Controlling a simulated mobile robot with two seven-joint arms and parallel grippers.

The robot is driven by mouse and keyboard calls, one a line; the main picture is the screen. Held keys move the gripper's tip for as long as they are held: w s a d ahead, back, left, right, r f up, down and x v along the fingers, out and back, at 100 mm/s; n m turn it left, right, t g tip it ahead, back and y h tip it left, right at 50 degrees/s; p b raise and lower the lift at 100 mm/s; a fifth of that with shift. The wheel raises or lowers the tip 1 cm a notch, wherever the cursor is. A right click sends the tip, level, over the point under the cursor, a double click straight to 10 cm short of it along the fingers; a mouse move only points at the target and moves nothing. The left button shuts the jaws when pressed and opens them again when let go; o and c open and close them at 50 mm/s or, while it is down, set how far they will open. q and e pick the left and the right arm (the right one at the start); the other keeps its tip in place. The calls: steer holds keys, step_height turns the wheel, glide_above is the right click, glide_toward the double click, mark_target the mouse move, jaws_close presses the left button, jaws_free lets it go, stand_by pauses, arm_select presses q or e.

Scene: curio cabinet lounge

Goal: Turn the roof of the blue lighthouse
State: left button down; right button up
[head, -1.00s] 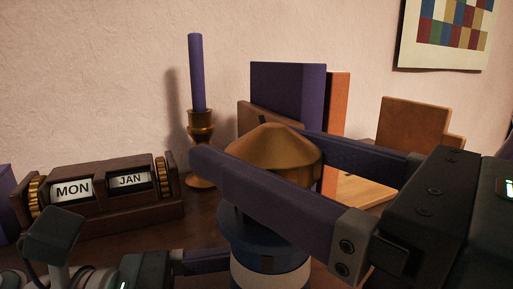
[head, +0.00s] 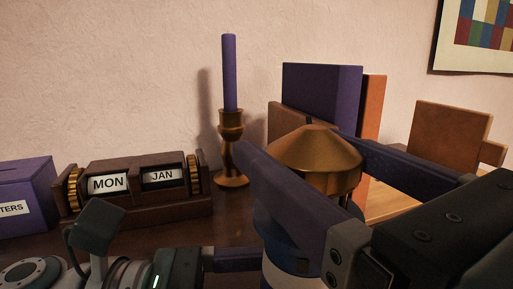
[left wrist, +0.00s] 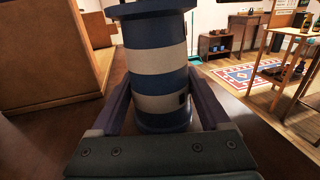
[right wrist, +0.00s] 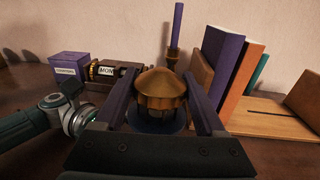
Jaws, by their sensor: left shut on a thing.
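The blue lighthouse stands on the dark table; its blue-and-white banded tower (left wrist: 158,62) fills the middle of the left wrist view. Its bronze cone roof (head: 316,150) shows in the head view and in the right wrist view (right wrist: 160,84). My left gripper (left wrist: 158,92) is shut on the lower tower, one finger on each side. My right gripper (right wrist: 163,100) is open, with its fingers on either side of the roof; gaps show between roof and fingers. In the head view the near right finger hides part of the lighthouse below the roof.
A brass candlestick with a purple candle (head: 229,75) stands close behind the lighthouse. A wooden calendar block (head: 135,190) and a purple box (head: 27,197) are to the left. Books (head: 322,98) and a wooden stand (head: 452,135) are behind to the right.

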steer(key=o, duration=0.4)
steer(key=shift+n, duration=0.3)
steer(key=n+g+y, duration=0.1)
steer(key=n+y, duration=0.1)
steer(key=n+g+y, duration=0.1)
steer(key=g+y, duration=0.1)
steer(key=y, duration=0.1)
steer(key=shift+n+g, duration=0.3)
steer(key=shift+n, duration=0.1)
steer(key=n+g+y, duration=0.2)
steer(key=n+g, duration=0.1)
steer(key=shift+w+f+g+y, duration=0.1)
steer(key=shift+f+g+y, duration=0.05)
steer(key=shift+g+y, duration=0.2)
steer(key=n+g+y, duration=0.1)
steer(key=n+g, duration=0.1)
steer(key=g, duration=0.1)
steer(key=n+g+y, duration=0.2)
steer(key=g, duration=0.2)
steer(key=shift+r+n, duration=0.2)
steer(key=shift+n, duration=0.2)
steer(key=shift+d+n+g, duration=0.15)
steer(key=shift+n+g, duration=0.25)
steer(key=shift+g, duration=0.35)
steer(key=d, duration=0.7)
steer(key=s+d, duration=0.1)
steer(key=d, duration=0.3)
steer(key=shift+d, duration=0.3)
